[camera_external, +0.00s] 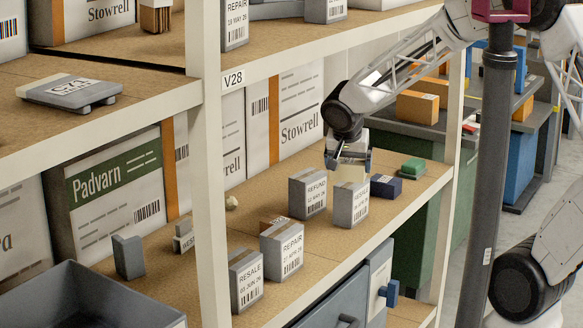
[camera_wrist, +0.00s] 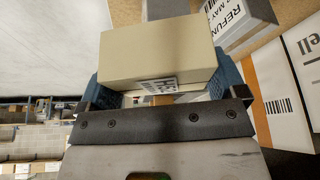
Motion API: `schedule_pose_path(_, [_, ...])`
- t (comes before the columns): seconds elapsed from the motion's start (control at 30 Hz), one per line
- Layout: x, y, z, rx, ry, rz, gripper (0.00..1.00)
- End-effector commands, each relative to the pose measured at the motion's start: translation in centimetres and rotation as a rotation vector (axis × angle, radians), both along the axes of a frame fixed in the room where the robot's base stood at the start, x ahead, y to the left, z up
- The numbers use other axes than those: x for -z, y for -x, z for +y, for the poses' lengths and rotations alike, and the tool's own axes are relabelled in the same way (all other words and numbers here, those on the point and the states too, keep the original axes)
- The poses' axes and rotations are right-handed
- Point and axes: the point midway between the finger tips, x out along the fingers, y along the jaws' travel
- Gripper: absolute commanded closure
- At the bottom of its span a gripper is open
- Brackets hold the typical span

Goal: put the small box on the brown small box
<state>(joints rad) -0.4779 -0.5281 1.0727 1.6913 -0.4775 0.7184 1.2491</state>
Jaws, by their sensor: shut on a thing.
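My gripper (camera_external: 348,158) is over the middle shelf, near its right end. In the wrist view my gripper (camera_wrist: 160,75) has its blue fingers on either side of a pale beige small box (camera_wrist: 158,50) with a label on its lower edge. In the external view the beige box (camera_external: 350,174) shows only as a pale patch under the fingers, just above or behind a grey labelled box; I cannot tell if they touch. A brown small box (camera_external: 271,221) stands on the same shelf to the left, partly hidden behind the grey REPAIR box.
Grey boxes labelled REFUND (camera_external: 308,193), REPAIR (camera_external: 282,248) and RESALE (camera_external: 246,279) crowd the shelf (camera_external: 210,240). A dark blue box (camera_external: 386,186) and a green item (camera_external: 413,168) are at right. A shelf upright (camera_external: 208,150) stands at left; large cartons (camera_external: 297,112) line the back.

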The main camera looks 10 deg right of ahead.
Motion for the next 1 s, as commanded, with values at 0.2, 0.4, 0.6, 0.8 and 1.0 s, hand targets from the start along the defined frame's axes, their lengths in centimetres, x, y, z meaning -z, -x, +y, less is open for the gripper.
schedule_pose_path(0.2, [1.3,4.0,2.9,-0.017,0.000,0.000,0.35])
schedule_pose_path(0.4, [2.7,7.4,5.0,-0.029,0.001,0.001,0.35])
schedule_pose_path(0.6, [3.9,10.4,6.8,-0.040,0.001,0.000,0.35])
schedule_pose_path(0.8, [4.7,12.4,7.7,-0.044,0.001,-0.001,0.35])
schedule_pose_path(1.0, [5.0,13.1,8.0,-0.046,0.001,-0.002,0.35])
